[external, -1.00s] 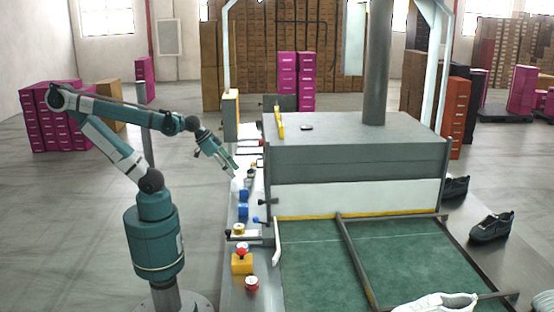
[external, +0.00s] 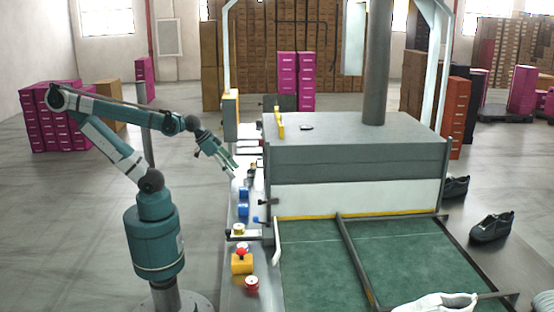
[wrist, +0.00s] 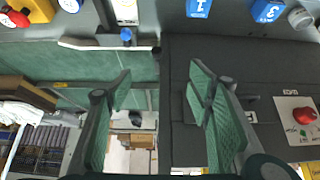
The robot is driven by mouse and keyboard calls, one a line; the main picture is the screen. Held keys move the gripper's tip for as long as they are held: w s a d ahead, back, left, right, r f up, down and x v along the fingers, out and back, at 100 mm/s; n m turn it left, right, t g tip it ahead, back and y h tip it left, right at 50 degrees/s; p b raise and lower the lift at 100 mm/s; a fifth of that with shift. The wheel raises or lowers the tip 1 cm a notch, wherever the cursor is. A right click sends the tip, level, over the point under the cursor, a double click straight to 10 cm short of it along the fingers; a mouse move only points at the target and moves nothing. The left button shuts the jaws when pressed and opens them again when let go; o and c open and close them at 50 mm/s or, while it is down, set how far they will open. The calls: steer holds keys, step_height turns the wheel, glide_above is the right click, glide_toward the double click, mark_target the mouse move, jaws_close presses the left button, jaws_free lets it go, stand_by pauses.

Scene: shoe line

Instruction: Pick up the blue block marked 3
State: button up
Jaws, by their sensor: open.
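The blue block marked 3 (wrist: 268,10) is at the top right edge of the wrist view, partly cut off. In the external view it appears to be the farther blue block (external: 243,194) on the narrow bench; its mark is too small to read there. A blue block marked 1 (wrist: 198,8) lies to its left in the wrist view and is the nearer one (external: 243,210) outside. My gripper (external: 232,170) is open and empty, above the bench and beyond the blocks. Its spread fingers (wrist: 160,78) show in the wrist view, apart from both blocks.
The large grey machine (external: 350,160) stands right beside the bench. A yellow box with a red button (external: 242,263), a red-and-white item (external: 252,283) and a yellow dial (external: 238,229) occupy the bench's near end. A grey cylinder (wrist: 300,17) is close to block 3.

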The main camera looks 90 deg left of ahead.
steer(key=shift+r, duration=0.15)
step_height(320, 180, up, 5)
steer(key=n+g+p, duration=0.4)
steer(key=n+g, duration=0.3)
steer(key=n, duration=1.1)
glide_above(244, 188)
step_height(244, 188, down, 23)
steer(key=shift+f, duration=0.65)
steer(key=shift+f, duration=0.1)
steer(key=shift+f, duration=1.2)
steer(key=shift+f, duration=0.1)
